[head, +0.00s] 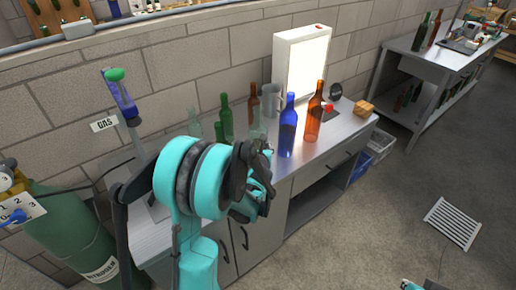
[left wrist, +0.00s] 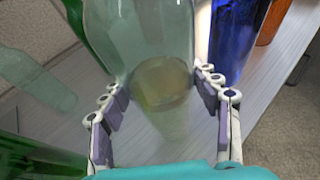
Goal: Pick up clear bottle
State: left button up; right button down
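A clear bottle (head: 258,122) stands on the bench between the green and blue bottles, its lower part hidden behind my left arm in the head view. In the left wrist view the clear bottle (left wrist: 140,35) fills the space between the fingers of my left gripper (left wrist: 160,82). The fingers are spread on either side of it; I see no firm contact. A second clear bottle (head: 194,123) stands farther left, also in the left wrist view (left wrist: 35,80). My right gripper (head: 412,285) only just shows at the bottom edge of the head view; its fingers are not clear.
Close by stand a green bottle (head: 226,119), a blue bottle (head: 288,128), brown bottles (head: 313,118) and a grey jug (head: 271,101). A lit panel (head: 306,68) stands at the back. The bench (head: 318,152) is clear along its front right. A floor grate (head: 452,222) lies right.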

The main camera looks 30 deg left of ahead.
aim_at(258, 138)
pick_arm(q)
jog(key=c, duration=0.8)
jog(key=shift+r+p, duration=0.45)
jog(key=shift+r, duration=0.2)
notch_tip(258, 138, up, 3)
jog(key=shift+f+p, duration=0.1)
jog(key=shift+p, duration=0.7)
jog(key=shift+s+d+r+p, duration=0.65)
jog(key=shift+d+r, duration=0.5)
jog(key=shift+d, duration=0.7)
jog(key=shift+s+d+r+p, duration=0.65)
jog(key=shift+d+r, duration=0.5)
jog(key=shift+d, duration=0.65)
jog(key=shift+s+d+r+p, duration=0.65)
jog(key=shift+d+r, duration=0.5)
jog(key=shift+d, duration=0.8)
